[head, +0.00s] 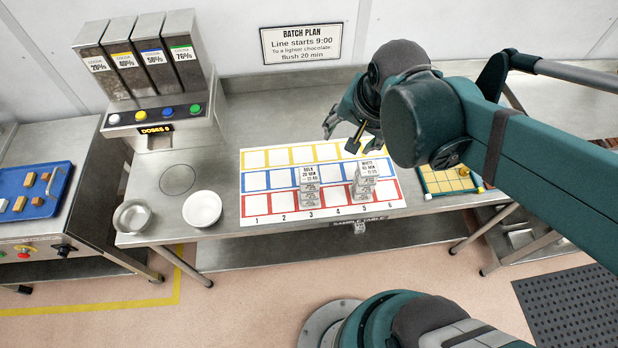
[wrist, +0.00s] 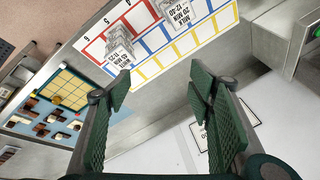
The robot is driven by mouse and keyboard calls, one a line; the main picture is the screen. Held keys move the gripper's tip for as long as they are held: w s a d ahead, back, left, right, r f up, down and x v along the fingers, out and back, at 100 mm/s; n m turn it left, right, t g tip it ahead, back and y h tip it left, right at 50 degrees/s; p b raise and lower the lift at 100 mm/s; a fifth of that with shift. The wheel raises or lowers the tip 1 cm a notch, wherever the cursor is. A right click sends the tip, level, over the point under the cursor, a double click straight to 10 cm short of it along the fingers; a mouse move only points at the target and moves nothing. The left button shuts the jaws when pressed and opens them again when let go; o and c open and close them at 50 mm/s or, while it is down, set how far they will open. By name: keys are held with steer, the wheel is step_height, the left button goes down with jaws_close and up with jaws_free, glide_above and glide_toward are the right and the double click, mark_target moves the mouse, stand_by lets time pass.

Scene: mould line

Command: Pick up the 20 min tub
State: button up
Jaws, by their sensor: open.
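The 20 min tub (head: 309,190) stands on the numbered sheet at column 3, in the red row, under a label that reads milk, 20 min. Its label also shows at the top of the wrist view (wrist: 178,16). A similar tub (head: 364,186) labelled white stands at column 5 and shows in the wrist view (wrist: 118,46). My gripper (head: 341,135) is over the back of the sheet, above and behind both tubs. In the wrist view my gripper (wrist: 160,92) has its fingers spread with nothing between them.
The numbered sheet (head: 282,180) lies on a steel table (head: 220,172). A white bowl (head: 202,208) and a metal bowl (head: 132,216) stand to the left, before a dispenser (head: 155,115). A yellow-gridded board (head: 450,180) lies to the right. A batch plan sign (head: 301,43) hangs behind.

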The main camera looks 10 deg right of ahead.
mark_target(309, 174)
steer(key=a+f+m+g, duration=0.1)
steer(key=a+f+m, duration=0.2)
steer(key=w+a+f+m+g, duration=0.1)
steer(key=a+f+m, duration=0.2)
steer(key=a+f+m+g, duration=0.2)
steer(key=a+f+m, duration=0.1)
steer(key=shift+w+f+m, duration=0.15)
steer(key=shift+w+m, duration=0.25)
steer(key=shift+s+a+f+m+h, duration=0.1)
steer(key=shift+a+f+m+h, duration=0.25)
steer(key=shift+f+m, duration=0.25)
steer(key=shift+f, duration=1.25)
steer(key=shift+f, duration=0.15)
steer(key=shift+f, duration=2.45)
steer(key=c, duration=1)
